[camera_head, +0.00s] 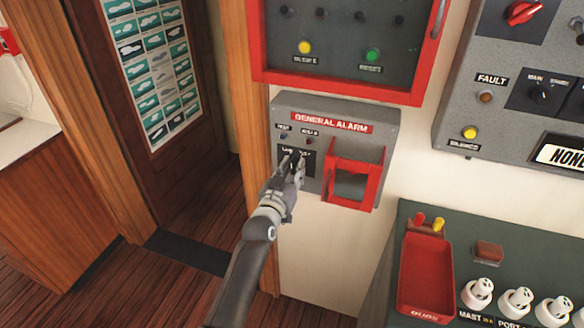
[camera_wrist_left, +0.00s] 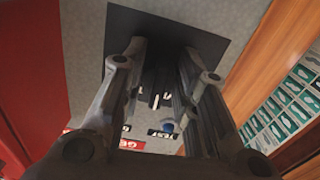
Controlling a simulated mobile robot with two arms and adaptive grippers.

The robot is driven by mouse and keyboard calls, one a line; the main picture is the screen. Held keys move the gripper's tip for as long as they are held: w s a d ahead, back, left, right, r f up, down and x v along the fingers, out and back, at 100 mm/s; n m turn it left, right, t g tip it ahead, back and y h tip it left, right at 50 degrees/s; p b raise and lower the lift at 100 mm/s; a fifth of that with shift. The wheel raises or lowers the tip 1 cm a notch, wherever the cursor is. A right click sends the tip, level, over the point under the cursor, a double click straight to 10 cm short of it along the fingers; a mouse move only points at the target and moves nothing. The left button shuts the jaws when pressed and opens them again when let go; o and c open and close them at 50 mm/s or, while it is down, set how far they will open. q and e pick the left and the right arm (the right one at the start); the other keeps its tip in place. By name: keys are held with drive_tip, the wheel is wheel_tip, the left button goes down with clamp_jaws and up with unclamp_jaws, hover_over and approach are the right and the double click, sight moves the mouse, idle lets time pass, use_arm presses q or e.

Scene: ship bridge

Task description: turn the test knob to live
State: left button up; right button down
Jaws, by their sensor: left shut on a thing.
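The grey general alarm box (camera_head: 385,118) hangs on the wall, with a red label and a black knob plate (camera_head: 310,158) at its lower left. My left gripper (camera_head: 292,163) reaches this plate from below, its fingers closed around the small dark test knob. In the left wrist view, the two fingers (camera_wrist_left: 165,70) stand against the black plate (camera_wrist_left: 125,22). My right gripper is not in view.
A red guard frame (camera_head: 370,170) juts out just right of the knob plate. A red-framed panel (camera_head: 340,90) hangs above. A green console with a red tray (camera_head: 425,275) and several white knobs stands at lower right. A wooden door post (camera_head: 245,90) is at left.

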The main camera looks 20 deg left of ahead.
use_arm(q)
drive_tip(key=n, duration=0.2)
drive_tip(key=shift+n, duration=0.4)
drive_tip(key=shift+d+n+p, duration=0.1)
drive_tip(key=shift+n+p, duration=0.3)
drive_tip(key=shift+n, duration=1.2)
drive_tip(key=o, duration=1)
drive_tip(key=s, duration=1.2)
drive_tip(key=shift+a, duration=0.2)
